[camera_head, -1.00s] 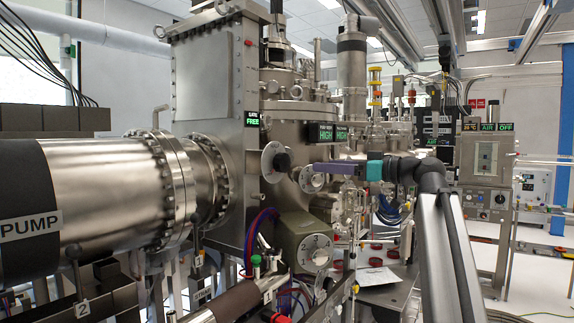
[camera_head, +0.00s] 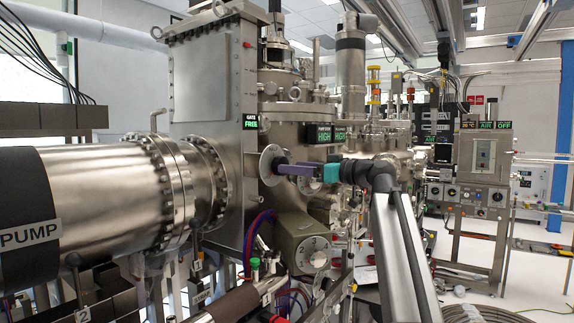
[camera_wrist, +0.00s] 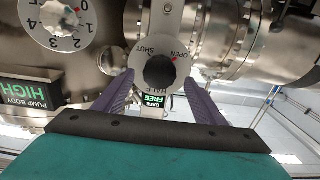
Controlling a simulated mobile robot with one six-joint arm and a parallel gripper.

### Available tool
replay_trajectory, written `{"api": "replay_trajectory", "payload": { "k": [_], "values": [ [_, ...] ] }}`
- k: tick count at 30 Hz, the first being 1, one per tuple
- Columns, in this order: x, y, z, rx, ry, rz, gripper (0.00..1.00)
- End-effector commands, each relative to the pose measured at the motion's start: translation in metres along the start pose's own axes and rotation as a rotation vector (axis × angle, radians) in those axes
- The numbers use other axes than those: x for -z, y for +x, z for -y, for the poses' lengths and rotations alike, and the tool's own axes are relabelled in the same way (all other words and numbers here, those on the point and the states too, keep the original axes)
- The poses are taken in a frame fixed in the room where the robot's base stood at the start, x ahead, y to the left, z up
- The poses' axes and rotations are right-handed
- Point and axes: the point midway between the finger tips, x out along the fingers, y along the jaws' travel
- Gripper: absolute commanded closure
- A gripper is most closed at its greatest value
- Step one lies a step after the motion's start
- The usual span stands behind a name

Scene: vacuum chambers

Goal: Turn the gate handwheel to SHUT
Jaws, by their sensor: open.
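The gate handwheel (camera_wrist: 160,72) is a black round knob on a pale dial plate marked OPEN, SHUT and HALF. In the wrist view its red mark points toward OPEN. In the head view the dial plate (camera_head: 267,161) shows on the chamber's side, its knob mostly hidden by my fingers. My gripper (camera_wrist: 159,78), with purple fingers and a teal body, is open. Its fingertips lie on either side of the knob in the wrist view; contact cannot be told. My gripper also shows in the head view (camera_head: 277,167). A small display (camera_head: 250,121) reads GATE FREE.
A numbered dial (camera_wrist: 57,18) and a PUMP BODY HIGH display (camera_wrist: 30,92) sit left of the handwheel in the wrist view. In the head view, a big PUMP cylinder (camera_head: 100,200) is at left and a grey box with a dial (camera_head: 312,253) sits below my gripper.

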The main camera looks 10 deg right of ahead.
Motion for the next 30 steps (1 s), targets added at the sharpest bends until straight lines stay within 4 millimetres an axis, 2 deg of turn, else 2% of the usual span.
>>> {"api": "replay_trajectory", "payload": {
  "k": [3,9,20,23,27,28,30],
  "values": [
    [0.001,0.017,0.0,0.003,0.002,0.001,0.36],
    [0.001,0.032,0.0,0.001,0.0,0.001,0.36],
    [0.0,0.036,0.001,0.001,0.0,0.001,0.36],
    [0.0,0.036,0.001,0.002,0.0,0.001,0.49],
    [0.0,0.036,0.001,0.002,0.0,0.0,0.73],
    [0.0,0.036,0.001,0.002,0.0,0.0,0.77],
    [0.0,0.036,0.001,0.002,0.0,0.0,0.77]
  ]
}}
